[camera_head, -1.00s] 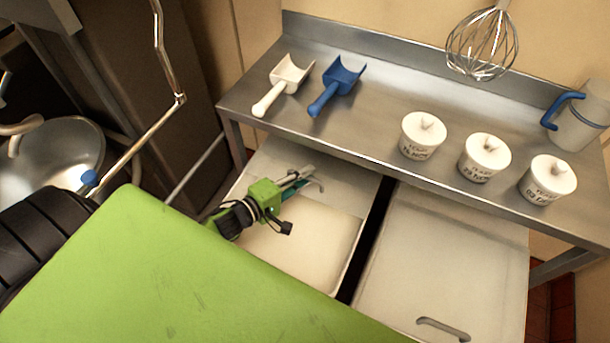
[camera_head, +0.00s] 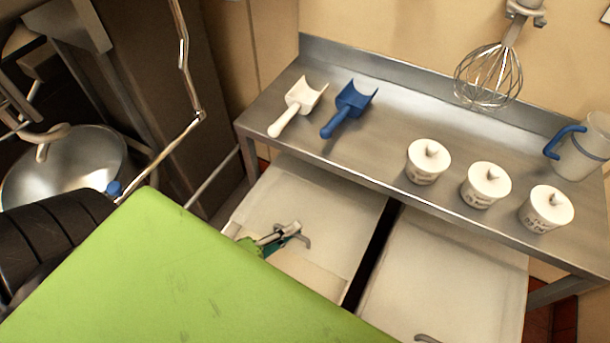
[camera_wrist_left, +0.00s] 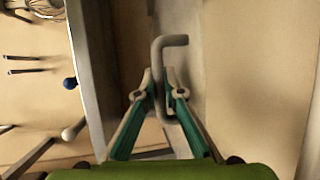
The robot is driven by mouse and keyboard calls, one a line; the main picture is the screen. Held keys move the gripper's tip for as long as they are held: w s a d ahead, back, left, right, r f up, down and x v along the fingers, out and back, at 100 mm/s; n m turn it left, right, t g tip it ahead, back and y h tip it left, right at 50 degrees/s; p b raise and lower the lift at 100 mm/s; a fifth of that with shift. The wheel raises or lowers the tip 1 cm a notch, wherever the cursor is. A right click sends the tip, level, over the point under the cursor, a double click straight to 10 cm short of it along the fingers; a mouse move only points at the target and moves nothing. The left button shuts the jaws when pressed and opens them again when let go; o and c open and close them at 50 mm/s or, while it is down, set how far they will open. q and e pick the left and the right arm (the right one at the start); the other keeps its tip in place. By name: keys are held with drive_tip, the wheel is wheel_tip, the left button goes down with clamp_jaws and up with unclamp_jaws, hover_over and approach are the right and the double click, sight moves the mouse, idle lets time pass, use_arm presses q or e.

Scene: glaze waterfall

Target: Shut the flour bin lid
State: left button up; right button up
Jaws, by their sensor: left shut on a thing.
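The flour bin is the left of two pale bins under the steel table. Its pale lid (camera_head: 325,205) covers the back part, and a strip of cream flour (camera_head: 318,281) shows in front of it. My left gripper (camera_head: 284,232) is at the grey lid handle (camera_head: 304,240), its arm mostly hidden behind a green panel. In the left wrist view, the fingertips (camera_wrist_left: 160,94) are closed around the bent handle (camera_wrist_left: 171,41). My right gripper is not in view.
The right bin's lid (camera_head: 450,270) lies flat beside the flour bin, across a dark gap. The steel table (camera_head: 370,155) above holds a white scoop (camera_head: 298,105), a blue scoop (camera_head: 348,107), white lidded pots (camera_head: 428,161) and a jug (camera_head: 583,147). A whisk (camera_head: 489,77) hangs over it.

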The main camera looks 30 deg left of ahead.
use_arm(q)
drive_tip(key=s+p, duration=0.1)
drive_tip(key=s, duration=0.8)
drive_tip(key=shift+d, duration=0.2)
drive_tip(key=shift+f, duration=0.1)
drive_tip(key=o, duration=0.4)
drive_tip(key=shift+o, duration=0.2)
drive_tip(key=v, duration=1.2)
drive_tip(key=shift+s, duration=0.2)
